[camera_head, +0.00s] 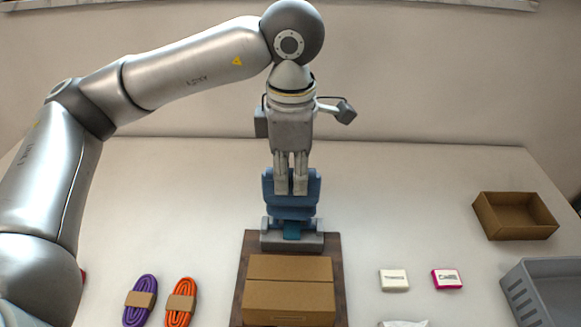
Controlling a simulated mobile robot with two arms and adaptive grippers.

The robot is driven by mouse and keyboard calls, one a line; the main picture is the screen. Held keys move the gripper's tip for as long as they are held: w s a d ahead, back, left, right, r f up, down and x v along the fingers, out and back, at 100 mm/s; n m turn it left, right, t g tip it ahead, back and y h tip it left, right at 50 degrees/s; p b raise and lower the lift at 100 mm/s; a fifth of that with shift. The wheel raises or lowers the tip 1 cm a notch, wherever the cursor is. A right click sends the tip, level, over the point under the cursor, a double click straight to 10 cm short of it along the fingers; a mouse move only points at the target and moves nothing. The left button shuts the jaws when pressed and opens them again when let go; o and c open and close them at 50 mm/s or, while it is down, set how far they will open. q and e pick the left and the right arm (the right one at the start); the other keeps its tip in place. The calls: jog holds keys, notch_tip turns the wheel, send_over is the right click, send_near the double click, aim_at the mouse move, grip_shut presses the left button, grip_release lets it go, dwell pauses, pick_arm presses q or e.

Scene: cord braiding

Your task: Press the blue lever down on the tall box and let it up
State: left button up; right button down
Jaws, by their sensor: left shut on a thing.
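The blue lever (308,200) stands at the middle of the table, on a grey base (270,241) with a small teal patch on its front. My left gripper (291,188) comes down from above with its fingers close together, shut at the blue lever. The fingertips cover part of it, so the exact contact is hidden. A closed cardboard box (289,291) lies in front of the grey base; how tall it is cannot be told from above. My right gripper is not in view.
A brown board (340,285) lies under the box. Purple cord (133,313) and orange cord (175,317) bundles lie left. Small white (394,280) and pink (447,279) packs, an open cardboard tray (515,232) and a grey crate (523,290) are right. The table behind is clear.

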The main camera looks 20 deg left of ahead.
pick_arm(q)
jog(key=shift+s+d+f+b, duration=0.2)
jog(key=shift+s+f+b, duration=0.15)
jog(key=shift+s, duration=0.35)
jog(key=shift+s+d+f+b, duration=0.2)
jog(key=shift+s+b, duration=0.3)
jog(key=shift+s, duration=0.25)
jog(key=shift+s+d+f+b, duration=0.2)
jog(key=shift+s+f+b, duration=0.15)
jog(key=shift+s, duration=0.35)
jog(key=shift+s+d+f+b, duration=0.3)
jog(key=shift+s+f+b, duration=0.4)
jog(key=shift+s, duration=0.25)
jog(key=shift+s+d+f+b, duration=0.25)
jog(key=shift+s+f+b, duration=0.2)
jog(key=shift+s+b, duration=0.4)
jog(key=shift+s+f, duration=0.1)
jog(key=shift+s+d+f+b, duration=0.25)
jog(key=shift+s+f+b, duration=0.45)
jog(key=shift+s+b, duration=0.15)
jog(key=shift+s+d+f+b, duration=0.25)
jog(key=shift+s+f+b, duration=0.45)
jog(key=shift+s+b, duration=0.1)
